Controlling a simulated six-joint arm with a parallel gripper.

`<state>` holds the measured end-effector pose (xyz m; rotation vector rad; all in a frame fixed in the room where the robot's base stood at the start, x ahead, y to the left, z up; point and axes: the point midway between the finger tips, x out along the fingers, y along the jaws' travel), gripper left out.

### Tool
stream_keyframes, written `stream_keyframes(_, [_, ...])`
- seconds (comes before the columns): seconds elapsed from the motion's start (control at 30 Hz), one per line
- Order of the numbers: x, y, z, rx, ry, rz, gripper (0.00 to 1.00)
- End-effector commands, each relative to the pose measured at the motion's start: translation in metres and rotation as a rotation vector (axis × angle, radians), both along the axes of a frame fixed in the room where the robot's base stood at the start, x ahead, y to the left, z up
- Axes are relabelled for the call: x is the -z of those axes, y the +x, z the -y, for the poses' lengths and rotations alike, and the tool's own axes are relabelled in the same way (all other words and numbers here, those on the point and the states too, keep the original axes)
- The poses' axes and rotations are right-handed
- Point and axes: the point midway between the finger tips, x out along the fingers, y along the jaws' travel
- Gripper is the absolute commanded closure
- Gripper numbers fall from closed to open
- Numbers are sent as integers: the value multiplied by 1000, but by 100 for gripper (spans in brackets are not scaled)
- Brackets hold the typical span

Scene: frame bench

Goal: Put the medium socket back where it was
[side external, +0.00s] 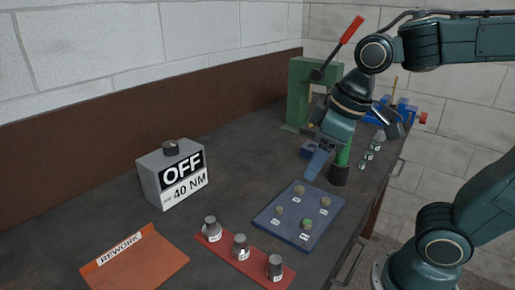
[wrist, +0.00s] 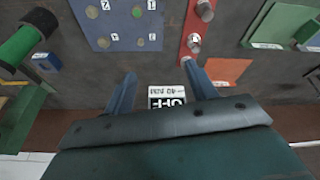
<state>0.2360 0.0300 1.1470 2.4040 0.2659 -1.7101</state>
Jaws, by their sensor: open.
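Three grey metal sockets stand upright on a red rail (side external: 225,250) at the front: a left one (side external: 211,229), a middle one (side external: 240,246) and a right one (side external: 275,266). Their sizes look close, so I cannot tell surely which is the medium one. The red rail also shows in the wrist view (wrist: 187,27), with sockets on it. My gripper (side external: 316,168) is above the bench, behind the blue board and apart from the sockets. In the wrist view my gripper (wrist: 163,80) has its two blue fingers spread with nothing between them.
A blue board (side external: 270,227) with several round spots and white tags lies behind the rail. A grey box reading OFF, 40 NM (side external: 172,175) stands left; an orange REWORK sheet (side external: 145,265) lies front left. A green press (side external: 298,95) and dark-based green cylinder (side external: 340,175) stand behind.

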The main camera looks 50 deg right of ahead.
Motion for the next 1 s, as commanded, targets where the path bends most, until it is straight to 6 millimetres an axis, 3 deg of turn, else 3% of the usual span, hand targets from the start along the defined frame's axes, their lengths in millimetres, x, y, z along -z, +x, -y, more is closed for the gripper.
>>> stream_keyframes(0.2, [-1, -36, 21, 149, 37, 96, 43])
stream_keyframes(0.4, [2, -53, 29, 228, 58, 146, 43])
stream_keyframes(1.0, [3, -57, 30, 247, 62, 157, 43])
